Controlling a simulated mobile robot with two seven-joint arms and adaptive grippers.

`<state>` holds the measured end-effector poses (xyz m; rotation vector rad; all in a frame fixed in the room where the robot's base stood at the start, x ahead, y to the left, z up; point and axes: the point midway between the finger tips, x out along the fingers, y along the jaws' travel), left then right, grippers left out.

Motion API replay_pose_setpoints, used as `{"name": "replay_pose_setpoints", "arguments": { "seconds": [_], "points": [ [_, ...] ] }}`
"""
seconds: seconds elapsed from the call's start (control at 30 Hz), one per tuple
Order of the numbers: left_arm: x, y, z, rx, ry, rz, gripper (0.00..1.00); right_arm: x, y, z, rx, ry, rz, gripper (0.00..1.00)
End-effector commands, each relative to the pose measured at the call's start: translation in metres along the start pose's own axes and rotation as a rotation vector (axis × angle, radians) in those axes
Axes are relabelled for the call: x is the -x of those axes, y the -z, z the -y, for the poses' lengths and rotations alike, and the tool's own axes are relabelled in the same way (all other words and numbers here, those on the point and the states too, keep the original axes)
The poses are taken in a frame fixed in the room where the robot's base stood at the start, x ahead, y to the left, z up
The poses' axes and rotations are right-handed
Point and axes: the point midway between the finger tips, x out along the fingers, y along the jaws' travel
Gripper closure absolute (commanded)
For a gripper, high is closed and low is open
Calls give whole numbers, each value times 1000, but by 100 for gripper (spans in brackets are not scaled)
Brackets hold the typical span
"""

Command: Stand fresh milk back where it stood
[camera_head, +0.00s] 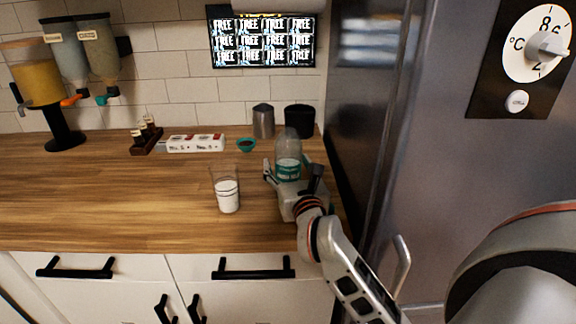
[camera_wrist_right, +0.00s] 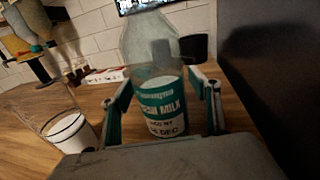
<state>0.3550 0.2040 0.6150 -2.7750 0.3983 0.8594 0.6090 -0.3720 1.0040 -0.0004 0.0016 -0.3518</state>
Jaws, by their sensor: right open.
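The fresh milk bottle (camera_head: 288,156) is clear with a teal label and stands upright on the wooden counter, near its right end. In the right wrist view the milk bottle (camera_wrist_right: 160,100) stands between the two fingers, its label facing the camera. My right gripper (camera_head: 287,172) is open around the bottle, with a finger on either side; in the wrist view there is a gap at the right finger, and contact at the left one is unclear. A glass with milk in it (camera_head: 228,195) stands left of the gripper and also shows in the wrist view (camera_wrist_right: 69,131). My left gripper is out of view.
Behind the bottle stand a steel pitcher (camera_head: 263,121), a black container (camera_head: 299,121) and a small teal bowl (camera_head: 246,145). A white box (camera_head: 196,143) lies further left. The steel fridge (camera_head: 470,170) borders the counter on the right. The left front counter is clear.

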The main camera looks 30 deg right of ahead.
Motion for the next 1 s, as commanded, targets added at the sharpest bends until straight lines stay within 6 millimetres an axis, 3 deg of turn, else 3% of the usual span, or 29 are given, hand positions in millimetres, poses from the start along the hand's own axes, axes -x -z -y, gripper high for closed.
{"name": "replay_pose_setpoints", "arguments": {
  "seconds": [0.17, 0.5, 0.7, 1.0],
  "points": [
    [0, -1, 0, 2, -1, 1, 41, 25, 1, 0, -1, -1, -2, 38],
    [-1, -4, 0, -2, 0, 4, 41, 96, 0, 0, -1, -1, -2, 38],
    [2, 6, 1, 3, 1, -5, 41, 115, -2, 0, 0, 0, 0, 38],
    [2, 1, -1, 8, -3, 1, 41, 120, -1, 0, -1, 0, 1, 38]
  ]
}}
